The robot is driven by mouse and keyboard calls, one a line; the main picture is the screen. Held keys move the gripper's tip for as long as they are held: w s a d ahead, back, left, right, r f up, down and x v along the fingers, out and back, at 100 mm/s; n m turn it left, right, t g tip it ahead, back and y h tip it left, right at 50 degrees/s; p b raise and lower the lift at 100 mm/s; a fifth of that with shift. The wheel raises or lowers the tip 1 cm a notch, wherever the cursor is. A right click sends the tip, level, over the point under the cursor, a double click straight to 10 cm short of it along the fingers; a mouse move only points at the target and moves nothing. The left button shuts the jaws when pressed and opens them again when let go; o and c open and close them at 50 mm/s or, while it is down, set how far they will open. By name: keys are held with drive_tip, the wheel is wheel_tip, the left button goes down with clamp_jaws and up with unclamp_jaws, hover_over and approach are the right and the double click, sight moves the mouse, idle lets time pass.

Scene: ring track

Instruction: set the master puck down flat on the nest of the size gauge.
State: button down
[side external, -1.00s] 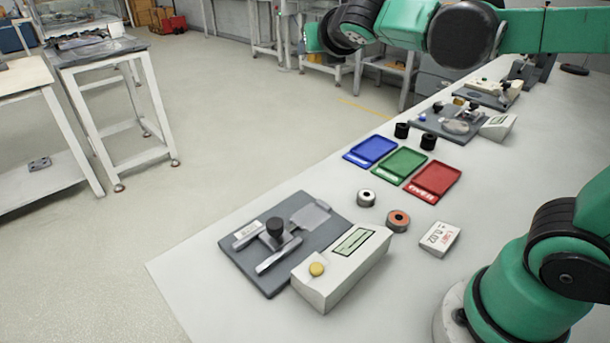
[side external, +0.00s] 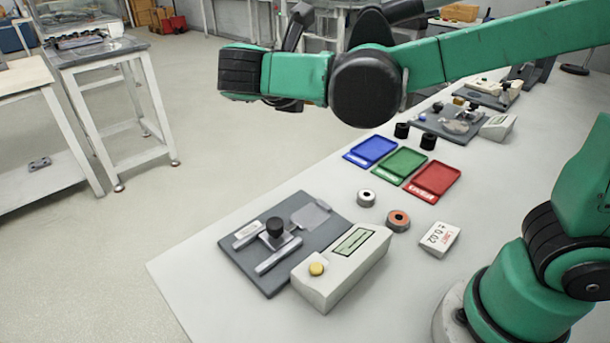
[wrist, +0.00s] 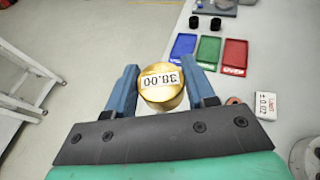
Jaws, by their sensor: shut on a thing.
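The master puck (wrist: 162,98) is a gold cylinder with a white label reading 38.00, seen in the wrist view. My gripper (wrist: 159,75) is shut on it, with one blue finger on each side. In the side external view the puck and my fingers cannot be made out behind the arm. The size gauge (side external: 337,275) is a pale box with a display and yellow button beside a dark grey plate. The nest (side external: 278,255), with metal rails and a black knob, is on that plate and appears empty. The gauge is not visible in the wrist view.
Blue (side external: 371,151), green (side external: 400,165) and red (side external: 433,180) trays lie behind the gauge. A silver ring (side external: 366,198), an orange-faced ring (side external: 398,220) and a limit card (side external: 439,239) are nearer. Black cylinders and another fixture (side external: 448,124) stand farther back.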

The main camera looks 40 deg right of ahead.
wheel_tip(320, 180, down, 20)
drive_tip(key=shift+s+r, duration=0.1)
drive_tip(key=shift+c, duration=1.5)
unclamp_jaws()
drive_tip(key=v, duration=1.1)
drive_tip(key=shift+a+r, duration=0.25)
drive_tip(key=shift+d+r, duration=0.1)
drive_tip(key=shift+r, duration=0.1)
drive_tip(key=s+d+r+m+t+y, duration=0.1)
drive_tip(key=d+m+y, duration=0.4)
drive_tip(key=m, duration=0.6)
drive_tip(key=s+d+r+m+y, duration=0.1)
drive_tip(key=d+r+m+y, duration=0.3)
drive_tip(key=m+y, duration=0.3)
drive_tip(key=d+m, duration=0.1)
drive_tip(key=m, duration=0.3)
drive_tip(key=shift+s+d+m+t+y, duration=0.3)
drive_tip(key=shift+s+d+t, duration=0.05)
drive_tip(key=shift+s+t, duration=0.05)
